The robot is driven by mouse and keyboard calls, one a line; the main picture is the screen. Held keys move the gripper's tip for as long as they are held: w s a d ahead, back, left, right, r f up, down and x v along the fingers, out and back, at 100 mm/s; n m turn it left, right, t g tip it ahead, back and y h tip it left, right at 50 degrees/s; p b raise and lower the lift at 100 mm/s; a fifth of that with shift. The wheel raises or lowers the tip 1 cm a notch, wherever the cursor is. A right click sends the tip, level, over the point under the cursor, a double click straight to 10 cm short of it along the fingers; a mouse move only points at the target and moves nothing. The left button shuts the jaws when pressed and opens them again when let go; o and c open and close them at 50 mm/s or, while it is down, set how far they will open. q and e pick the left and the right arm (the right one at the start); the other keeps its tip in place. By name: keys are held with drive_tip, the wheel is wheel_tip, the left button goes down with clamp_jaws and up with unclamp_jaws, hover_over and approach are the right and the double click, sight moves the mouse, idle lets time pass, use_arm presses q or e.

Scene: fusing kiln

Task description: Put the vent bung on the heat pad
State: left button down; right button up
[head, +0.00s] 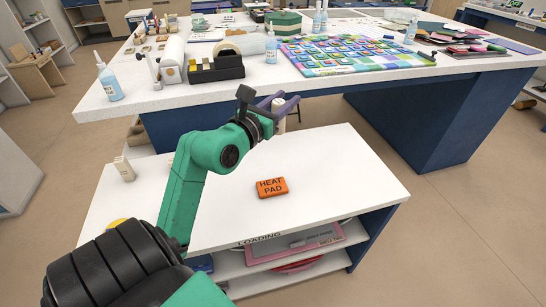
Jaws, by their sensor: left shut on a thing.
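The orange heat pad (272,188), labelled HEAT PAD, lies flat on the white top of the low shelf unit (330,170), with nothing on it. My left gripper (284,107) is above the back part of this top, beyond and a little right of the heat pad. Its purple fingers are shut on a small pale piece, which I take to be the vent bung (279,116). The wrist and fingers partly hide it. It is apart from the heat pad. My right gripper is not in view.
A small cream bottle or block (124,168) stands at the left of the low top. A yellow round thing (117,223) shows beside my arm. The right part of the top is clear. Behind is a large worktable (270,83) with a tape dispenser (215,68) and a colourful mat.

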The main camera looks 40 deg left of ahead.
use_arm(q)
drive_tip(key=shift+s+a+f+b, duration=0.4)
drive_tip(key=shift+s+f, duration=0.05)
drive_tip(key=shift+s, duration=0.3)
wheel_tip(320, 180, down, 12)
drive_tip(key=r+b, duration=0.1)
drive_tip(key=b, duration=0.3)
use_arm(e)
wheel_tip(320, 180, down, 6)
use_arm(q)
drive_tip(key=b, duration=0.3)
hover_over(277, 180)
wheel_tip(277, 180, down, 8)
drive_tip(key=shift+s+r, duration=0.1)
drive_tip(key=c, duration=0.5)
unclamp_jaws()
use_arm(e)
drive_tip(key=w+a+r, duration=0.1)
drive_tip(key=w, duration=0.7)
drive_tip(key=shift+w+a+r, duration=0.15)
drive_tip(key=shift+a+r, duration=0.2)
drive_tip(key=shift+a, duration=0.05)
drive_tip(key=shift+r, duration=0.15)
